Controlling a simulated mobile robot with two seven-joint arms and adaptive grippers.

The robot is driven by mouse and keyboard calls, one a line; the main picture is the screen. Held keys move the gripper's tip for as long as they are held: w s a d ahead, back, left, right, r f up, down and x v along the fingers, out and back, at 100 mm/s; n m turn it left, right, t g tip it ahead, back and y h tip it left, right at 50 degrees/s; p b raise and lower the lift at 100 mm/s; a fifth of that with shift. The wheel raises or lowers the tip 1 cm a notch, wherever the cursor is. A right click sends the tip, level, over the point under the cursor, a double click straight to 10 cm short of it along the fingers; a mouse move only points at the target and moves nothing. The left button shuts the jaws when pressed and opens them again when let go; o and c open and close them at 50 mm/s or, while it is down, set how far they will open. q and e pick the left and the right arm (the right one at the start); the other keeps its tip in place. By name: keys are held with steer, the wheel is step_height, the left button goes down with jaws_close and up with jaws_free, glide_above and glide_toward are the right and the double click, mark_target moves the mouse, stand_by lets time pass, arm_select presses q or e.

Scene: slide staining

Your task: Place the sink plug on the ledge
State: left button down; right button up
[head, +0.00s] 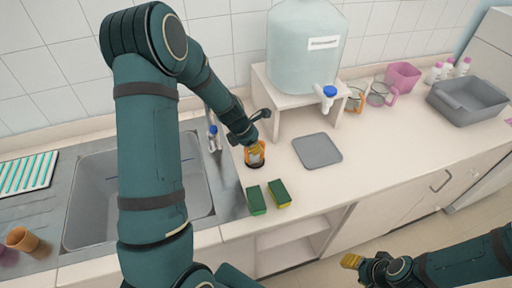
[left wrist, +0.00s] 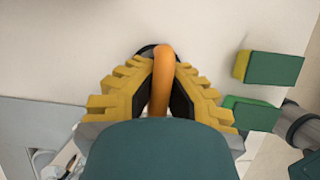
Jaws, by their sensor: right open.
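The sink plug (left wrist: 165,58) shows as an orange loop over a dark round base in the left wrist view. In the head view its dark base (head: 257,163) is at or just above the white counter right of the sink; I cannot tell if it touches. My left gripper (head: 254,149) points down with its yellow fingers (left wrist: 165,80) close on both sides of the loop, shut on it. My right gripper (head: 352,261) is open and empty, low in front of the cabinets. The pale ledge (head: 230,92) runs along the wall behind the sink.
Two green-yellow sponges (head: 268,197) lie just in front of the plug. A grey mat (head: 317,150) lies to the right. A water dispenser (head: 305,50) stands on a white stand behind. The grey sink basin (head: 90,205) is left, partly hidden by my arm.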

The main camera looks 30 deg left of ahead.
arm_select(q)
steer(key=shift+r, duration=0.1)
steer(key=shift+f, duration=0.2)
steer(key=c, duration=1.1)
jaws_free()
steer(key=shift+c, duration=0.2)
steer(key=shift+r, duration=0.1)
steer(key=shift+r, duration=0.2)
steer(key=p+v, duration=0.2)
steer(key=v, duration=1)
steer(key=shift+d+f, duration=0.1)
steer(key=shift+f, duration=0.05)
